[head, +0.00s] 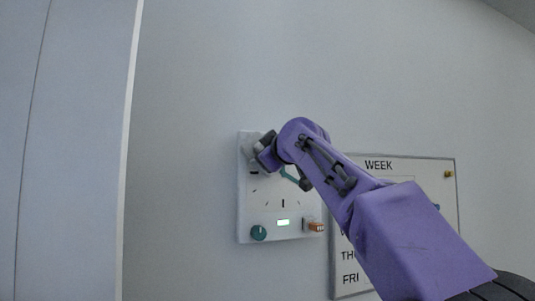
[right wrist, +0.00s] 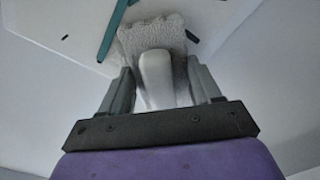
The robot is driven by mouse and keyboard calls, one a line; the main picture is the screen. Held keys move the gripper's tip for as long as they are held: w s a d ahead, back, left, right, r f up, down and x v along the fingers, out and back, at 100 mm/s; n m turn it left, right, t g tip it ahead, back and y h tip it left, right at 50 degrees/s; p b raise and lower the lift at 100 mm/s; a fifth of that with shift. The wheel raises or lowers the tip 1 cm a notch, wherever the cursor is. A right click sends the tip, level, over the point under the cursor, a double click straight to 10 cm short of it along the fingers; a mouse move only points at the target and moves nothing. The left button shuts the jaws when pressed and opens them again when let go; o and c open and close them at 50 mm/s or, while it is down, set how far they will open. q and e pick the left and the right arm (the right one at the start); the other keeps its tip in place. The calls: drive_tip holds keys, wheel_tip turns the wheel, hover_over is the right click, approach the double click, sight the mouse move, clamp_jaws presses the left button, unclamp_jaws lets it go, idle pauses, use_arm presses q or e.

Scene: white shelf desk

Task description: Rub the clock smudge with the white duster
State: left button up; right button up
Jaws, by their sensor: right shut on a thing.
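The white clock (head: 282,215) is a square panel on the wall, with black marks and a teal hand (head: 289,175). My right gripper (head: 262,150) is at the clock's upper left part. In the right wrist view the right gripper (right wrist: 160,90) is shut on the pale handle of the white duster (right wrist: 155,35). The duster's fluffy pad lies at or against the clock face, beside the teal hand (right wrist: 112,30); I cannot tell if it presses on it. No smudge can be made out; the arm and duster hide part of the face. My left gripper is not in view.
A WEEK whiteboard (head: 440,168) hangs to the right, partly behind my arm. A white panel (head: 75,150) stands at left. The wall above is clear.

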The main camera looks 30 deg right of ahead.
drive_tip(key=shift+w, duration=0.35)
drive_tip(key=shift+w+d+p, duration=0.15)
drive_tip(key=shift+w+p, duration=0.2)
drive_tip(key=shift+p, duration=0.05)
